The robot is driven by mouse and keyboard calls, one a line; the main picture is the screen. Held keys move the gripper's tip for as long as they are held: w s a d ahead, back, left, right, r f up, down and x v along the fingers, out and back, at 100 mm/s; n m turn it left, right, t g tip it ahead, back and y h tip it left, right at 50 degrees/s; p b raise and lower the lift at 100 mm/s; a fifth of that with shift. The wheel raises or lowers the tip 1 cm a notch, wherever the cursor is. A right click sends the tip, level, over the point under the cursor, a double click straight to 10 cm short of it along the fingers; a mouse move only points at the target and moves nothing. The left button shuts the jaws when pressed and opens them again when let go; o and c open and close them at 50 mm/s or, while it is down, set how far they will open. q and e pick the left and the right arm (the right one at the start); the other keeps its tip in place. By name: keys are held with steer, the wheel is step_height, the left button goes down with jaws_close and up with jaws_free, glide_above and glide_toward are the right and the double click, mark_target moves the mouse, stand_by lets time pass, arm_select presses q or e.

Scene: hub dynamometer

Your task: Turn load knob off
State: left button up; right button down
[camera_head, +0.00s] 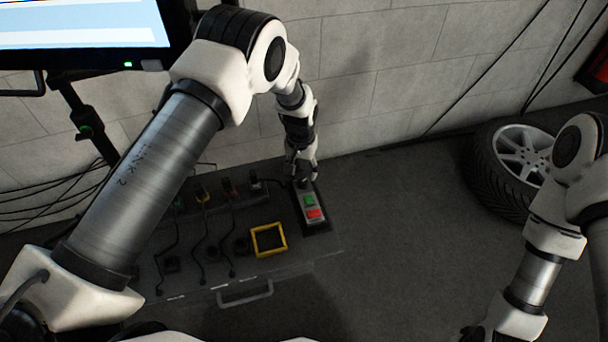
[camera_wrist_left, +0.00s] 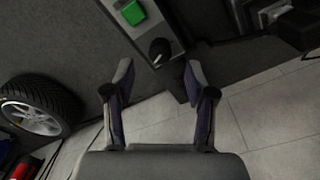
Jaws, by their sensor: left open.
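The load knob (camera_wrist_left: 158,50) is a small black knob with a pale pointer mark, on a grey control strip (camera_wrist_left: 163,22) in the left wrist view. It sits on the strip past a green button (camera_wrist_left: 132,13). My left gripper (camera_wrist_left: 158,72) is open, its two fingers on either side of the knob's line, and I see no contact with it. In the head view my left gripper (camera_head: 302,172) is over the far end of the strip (camera_head: 322,221) and mostly hides the knob.
A red button (camera_head: 314,213) sits below a green one (camera_head: 309,201) on the strip. A dark bench top with cables, sockets and a yellow frame (camera_head: 281,249) lies to the left. A wheel (camera_head: 487,165) stands at right by the block wall (camera_head: 400,60). A monitor (camera_head: 85,25) is at upper left.

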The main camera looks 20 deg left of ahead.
mark_target(303, 180)
arm_select(q)
steer(key=f, duration=0.4)
steer(key=shift+w, duration=0.2)
steer(key=shift+f, duration=0.3)
jaws_close()
